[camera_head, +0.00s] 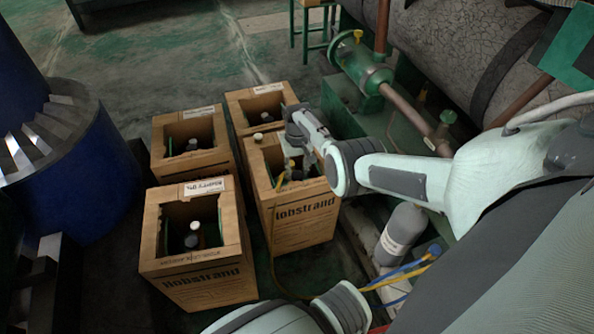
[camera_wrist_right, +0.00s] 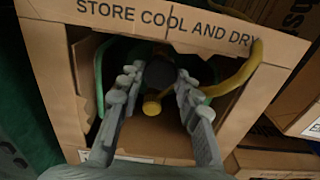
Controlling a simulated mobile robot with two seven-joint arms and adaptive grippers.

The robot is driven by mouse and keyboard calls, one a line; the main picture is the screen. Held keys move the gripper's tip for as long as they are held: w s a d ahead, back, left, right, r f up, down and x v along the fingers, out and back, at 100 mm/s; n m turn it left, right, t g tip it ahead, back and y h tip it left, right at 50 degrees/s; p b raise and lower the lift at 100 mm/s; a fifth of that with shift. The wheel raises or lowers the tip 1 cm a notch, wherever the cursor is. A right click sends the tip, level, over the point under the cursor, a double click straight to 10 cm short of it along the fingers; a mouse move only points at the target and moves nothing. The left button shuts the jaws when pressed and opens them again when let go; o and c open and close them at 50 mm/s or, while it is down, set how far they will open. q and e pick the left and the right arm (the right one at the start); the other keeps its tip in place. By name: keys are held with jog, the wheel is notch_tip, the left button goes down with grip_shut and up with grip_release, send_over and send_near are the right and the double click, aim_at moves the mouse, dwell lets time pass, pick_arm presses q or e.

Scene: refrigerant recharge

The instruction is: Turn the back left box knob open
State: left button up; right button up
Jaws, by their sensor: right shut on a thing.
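Several open cardboard boxes stand in two rows. In the head view the back left box (camera_head: 160,158) holds a dark cylinder top (camera_head: 192,145), with no gripper at it. My right gripper (camera_head: 293,167) reaches down into the front right box (camera_head: 300,222). In the right wrist view, my right gripper's (camera_wrist_right: 160,85) two fingers are closed around a dark round knob (camera_wrist_right: 160,72) on the cylinder there. The fingers hide part of the knob. My left gripper is not in view.
The front left box (camera_head: 205,280) and back right box (camera_head: 238,115) also hold cylinders. A grey cylinder (camera_head: 400,235) with yellow and blue hoses lies at lower right. Green pipework (camera_head: 365,72) is behind at right; a blue drum (camera_head: 85,185) is at left.

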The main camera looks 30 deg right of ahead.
aim_at(297, 174)
jog(key=o, duration=1.1)
jog(key=shift+s, duration=0.1)
jog(key=shift+o, duration=0.2)
jog(key=shift+r, duration=0.1)
jog(key=shift+r, duration=0.2)
notch_tip(297, 174, up, 11)
jog(key=shift+r, duration=0.2)
